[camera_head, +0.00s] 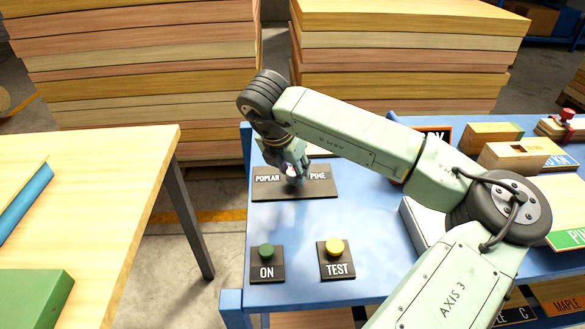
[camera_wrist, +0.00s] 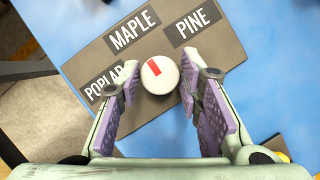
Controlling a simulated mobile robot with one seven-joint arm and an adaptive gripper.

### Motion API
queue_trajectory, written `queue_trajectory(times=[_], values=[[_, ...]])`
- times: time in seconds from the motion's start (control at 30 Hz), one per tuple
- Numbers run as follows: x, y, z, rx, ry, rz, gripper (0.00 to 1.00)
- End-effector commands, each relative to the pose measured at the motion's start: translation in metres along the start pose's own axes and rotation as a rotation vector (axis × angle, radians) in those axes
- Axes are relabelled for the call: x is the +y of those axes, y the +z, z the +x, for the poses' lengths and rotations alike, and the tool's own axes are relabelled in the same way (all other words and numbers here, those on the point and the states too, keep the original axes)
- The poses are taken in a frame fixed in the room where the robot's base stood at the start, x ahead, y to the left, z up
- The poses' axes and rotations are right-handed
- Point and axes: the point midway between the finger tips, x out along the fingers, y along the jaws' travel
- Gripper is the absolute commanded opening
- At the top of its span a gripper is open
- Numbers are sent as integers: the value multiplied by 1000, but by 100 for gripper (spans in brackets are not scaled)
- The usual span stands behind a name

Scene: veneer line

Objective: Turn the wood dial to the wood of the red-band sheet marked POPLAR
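The wood dial is a round white knob (camera_wrist: 160,77) on a dark plate (camera_wrist: 225,57) labelled POPLAR, MAPLE and PINE. Its red mark points up and left, roughly at the MAPLE label (camera_wrist: 133,29). The POPLAR label (camera_wrist: 104,82) is at the knob's left in the wrist view, partly covered by a finger. My gripper (camera_wrist: 160,65) has one finger on each side of the knob, with what looks like a narrow gap to each. In the head view my gripper (camera_head: 292,172) is over the plate (camera_head: 322,187) and hides MAPLE. I cannot make out a red-band POPLAR sheet.
The ON button (camera_head: 267,252) and TEST button (camera_head: 336,247) sit nearer on the blue table (camera_head: 300,225). Wooden blocks (camera_head: 513,156) and labelled signs are at the right. A wooden table (camera_head: 90,165) stands left across a gap. Tall board stacks (camera_head: 140,70) rise behind.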

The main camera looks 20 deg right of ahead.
Motion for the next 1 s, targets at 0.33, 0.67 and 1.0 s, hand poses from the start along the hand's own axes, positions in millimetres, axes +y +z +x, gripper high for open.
queue_trajectory(times=[0.33, 0.67, 1.0], values=[[0, 0, 0, 0, 0, 0, 8], [0, 0, 2, -1, 8, -17, 1], [-2, -2, 7, -3, 81, -188, 1]])
